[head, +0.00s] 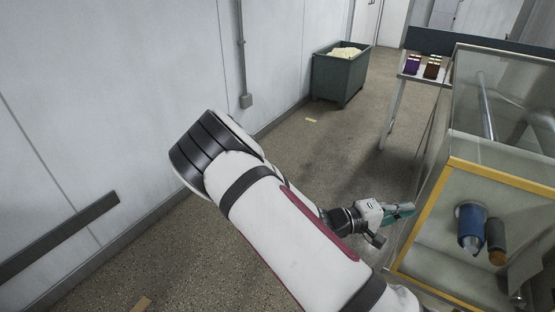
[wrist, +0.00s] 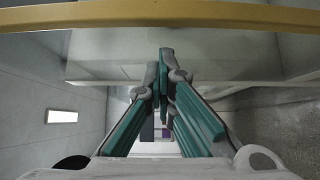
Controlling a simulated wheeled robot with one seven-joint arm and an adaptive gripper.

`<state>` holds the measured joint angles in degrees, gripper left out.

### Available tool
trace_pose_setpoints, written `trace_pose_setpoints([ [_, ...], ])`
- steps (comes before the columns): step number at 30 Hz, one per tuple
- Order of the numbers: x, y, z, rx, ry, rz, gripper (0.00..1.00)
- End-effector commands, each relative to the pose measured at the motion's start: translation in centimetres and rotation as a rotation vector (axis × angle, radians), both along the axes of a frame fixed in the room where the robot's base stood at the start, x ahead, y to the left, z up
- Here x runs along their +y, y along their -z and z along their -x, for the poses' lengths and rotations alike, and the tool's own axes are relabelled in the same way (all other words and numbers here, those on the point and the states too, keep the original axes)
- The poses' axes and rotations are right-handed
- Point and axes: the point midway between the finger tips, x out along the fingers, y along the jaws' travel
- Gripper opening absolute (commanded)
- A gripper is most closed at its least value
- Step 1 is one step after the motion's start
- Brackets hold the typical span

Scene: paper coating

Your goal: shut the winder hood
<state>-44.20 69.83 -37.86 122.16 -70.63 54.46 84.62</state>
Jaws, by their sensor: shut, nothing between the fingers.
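The winder hood (head: 427,216) is a clear-panelled cover with a yellow frame at the right of the head view. A blue cylindrical part (head: 471,228) and a grey one with an orange end (head: 496,240) show through its panel. How far the hood stands open is hard to tell. My gripper (head: 408,210) is beside the frame's left edge, its teal fingers pointing right. In the wrist view my gripper (wrist: 165,65) is shut and empty, and the yellow frame bar (wrist: 160,14) crosses the top of the picture, beyond the fingertips. Contact with the hood cannot be made out.
A green wheeled bin (head: 340,78) with pale scraps stands by the left wall. A table (head: 393,95) with small dark and coloured items stands behind the winder. A dark rail (head: 60,237) runs along the left wall. The floor (head: 310,140) between is clear.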

Motion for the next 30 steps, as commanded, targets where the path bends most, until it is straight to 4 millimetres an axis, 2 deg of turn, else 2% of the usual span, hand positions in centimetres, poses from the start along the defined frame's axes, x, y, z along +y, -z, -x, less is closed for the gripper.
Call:
trace_pose_setpoints([
  [1, -0.4, -0.1, 0.3, 0.0, 0.012, 0.004, 0.0],
  [5, 0.0, -0.1, -0.2, 0.0, 0.012, 0.003, 0.0],
  [11, 1.8, 0.1, -2.4, -0.004, 0.01, -0.001, 0.0],
  [15, 5.2, 0.0, -1.8, -0.001, 0.006, 0.0, 0.0],
  [21, 9.0, 0.0, -1.2, -0.001, 0.006, 0.001, 0.0],
  [24, 10.4, 0.1, -1.0, 0.0, 0.005, 0.0, 0.0],
  [30, 11.6, 0.0, -0.8, 0.0, 0.008, 0.001, 0.0],
])
